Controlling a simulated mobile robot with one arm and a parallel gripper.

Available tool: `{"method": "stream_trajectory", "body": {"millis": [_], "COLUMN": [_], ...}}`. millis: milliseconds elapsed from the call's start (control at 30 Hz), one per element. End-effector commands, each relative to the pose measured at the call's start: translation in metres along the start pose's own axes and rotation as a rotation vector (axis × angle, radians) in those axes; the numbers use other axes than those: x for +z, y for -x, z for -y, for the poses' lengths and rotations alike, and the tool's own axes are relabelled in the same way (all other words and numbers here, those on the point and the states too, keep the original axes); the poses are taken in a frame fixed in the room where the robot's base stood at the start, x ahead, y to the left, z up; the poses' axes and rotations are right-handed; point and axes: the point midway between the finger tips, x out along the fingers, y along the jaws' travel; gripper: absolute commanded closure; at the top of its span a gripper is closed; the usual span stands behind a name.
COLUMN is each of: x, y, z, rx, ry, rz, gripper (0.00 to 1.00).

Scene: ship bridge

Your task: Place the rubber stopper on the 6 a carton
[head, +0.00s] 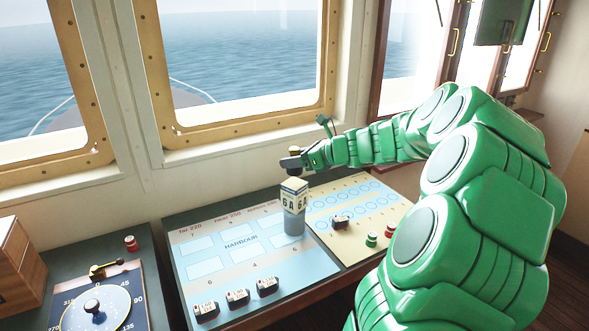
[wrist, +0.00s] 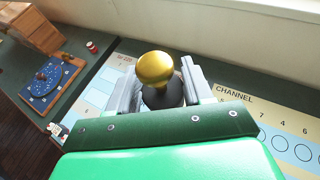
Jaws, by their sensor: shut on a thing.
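The 6 A carton (head: 294,195) is a small white box with dark lettering. It stands upright on a grey round block (head: 294,225) on the blue harbour chart. My gripper (head: 293,162) is directly above the carton's top in the head view. In the wrist view, its grey fingers (wrist: 160,92) are shut on a dark round piece with a gold ball-shaped knob (wrist: 155,69), which seems to be the rubber stopper (wrist: 162,97). Whether the stopper touches the carton cannot be told. The carton is hidden in the wrist view.
Several small dark-and-white blocks (head: 237,297) line the chart's front. Another block (head: 340,222), a green piece (head: 371,239) and a red one (head: 391,229) sit on the channel board. A dial plate (head: 93,306) and wooden box (head: 18,265) are at left. Windows stand behind.

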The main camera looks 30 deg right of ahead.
Motion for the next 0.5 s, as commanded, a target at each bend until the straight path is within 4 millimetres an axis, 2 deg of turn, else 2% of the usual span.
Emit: {"method": "stream_trajectory", "body": {"millis": [233, 500], "x": [-0.028, -0.029], "y": [-0.013, -0.013], "z": [0.0, 0.0], "rx": [0.005, 0.002], "ry": [-0.004, -0.001], "rz": [0.0, 0.0], "gripper": [0.84, 0.84]}}
